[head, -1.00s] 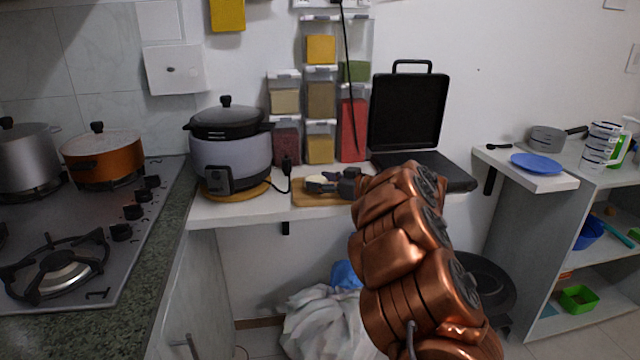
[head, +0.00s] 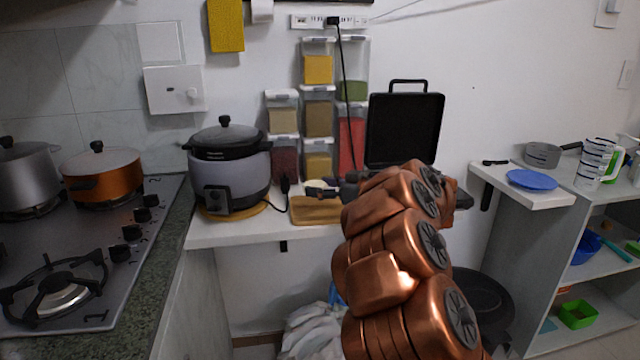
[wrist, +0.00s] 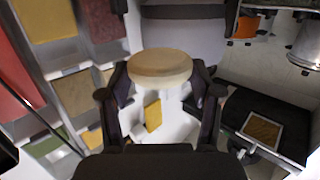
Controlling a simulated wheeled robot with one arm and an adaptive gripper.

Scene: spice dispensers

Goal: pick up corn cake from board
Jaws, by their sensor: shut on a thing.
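The corn cake (wrist: 160,66) is a round, thick, pale tan disc, seen close up in the wrist view. My gripper (wrist: 161,80) is shut on it, with one dark finger on each side. In the head view my gripper (head: 324,188) is small and partly hidden by my copper arm, with a pale bit of the corn cake (head: 318,183) between the fingers. It is held above the back of the wooden board (head: 315,212). The visible part of the board is bare.
Spice dispensers (head: 318,110) stand against the wall behind the board. A grey cooker (head: 229,178) with a cord stands left of it, and an open black grill (head: 404,130) stands to the right. The white counter (head: 235,236) has a little free room in front.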

